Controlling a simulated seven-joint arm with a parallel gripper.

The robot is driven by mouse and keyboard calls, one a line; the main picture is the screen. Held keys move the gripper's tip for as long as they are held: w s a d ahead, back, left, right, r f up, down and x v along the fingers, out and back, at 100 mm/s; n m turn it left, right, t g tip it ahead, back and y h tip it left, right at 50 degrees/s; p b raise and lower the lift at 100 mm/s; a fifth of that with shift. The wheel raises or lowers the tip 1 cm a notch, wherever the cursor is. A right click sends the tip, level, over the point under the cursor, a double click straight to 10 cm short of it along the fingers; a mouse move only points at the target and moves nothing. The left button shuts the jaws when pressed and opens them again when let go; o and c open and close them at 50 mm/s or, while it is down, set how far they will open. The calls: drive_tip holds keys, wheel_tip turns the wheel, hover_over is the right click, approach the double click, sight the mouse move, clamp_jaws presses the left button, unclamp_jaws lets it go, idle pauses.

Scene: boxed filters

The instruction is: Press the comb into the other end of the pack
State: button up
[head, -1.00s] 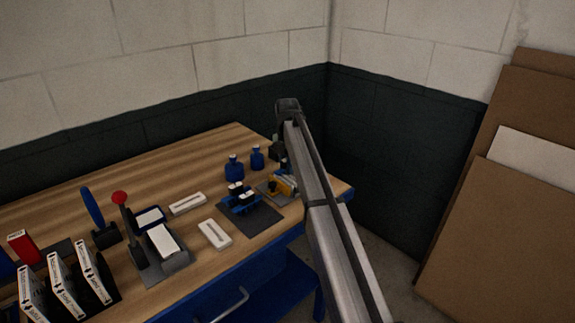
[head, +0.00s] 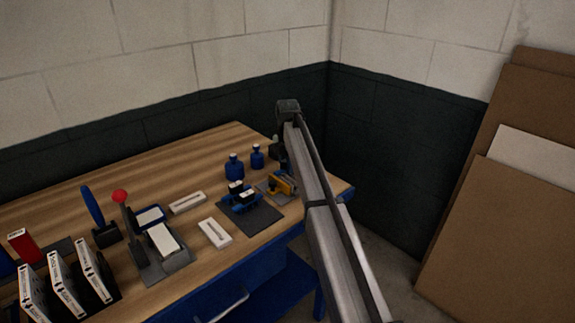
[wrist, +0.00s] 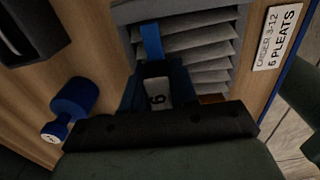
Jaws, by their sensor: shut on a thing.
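In the wrist view my gripper (wrist: 157,88) is shut on a comb that carries a white label (wrist: 157,93) with a "6". The pleated pack (wrist: 198,45) lies just beyond it, with grey pleats in a grey frame. A blue strip (wrist: 152,42) reaches from the gripper over the pleats; I cannot tell if it is part of the comb. The comb's teeth are hidden, and I cannot tell whether it touches the pack. In the head view my arm covers most of the gripper and pack.
A card reading "ORDER 3-12 6 PLEATS" (wrist: 276,38) lies right of the pack. A blue bottle (wrist: 76,98) stands to the left. In the head view, a blue holder with black pieces (head: 240,203), a yellow part (head: 283,184) and a red-knobbed lever press (head: 130,225) stand on the bench.

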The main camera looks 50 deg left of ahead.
drive_tip(key=shift+f, duration=0.35)
idle(0.9)
drive_tip(key=shift+r, duration=0.1)
drive_tip(key=shift+r, duration=3.5)
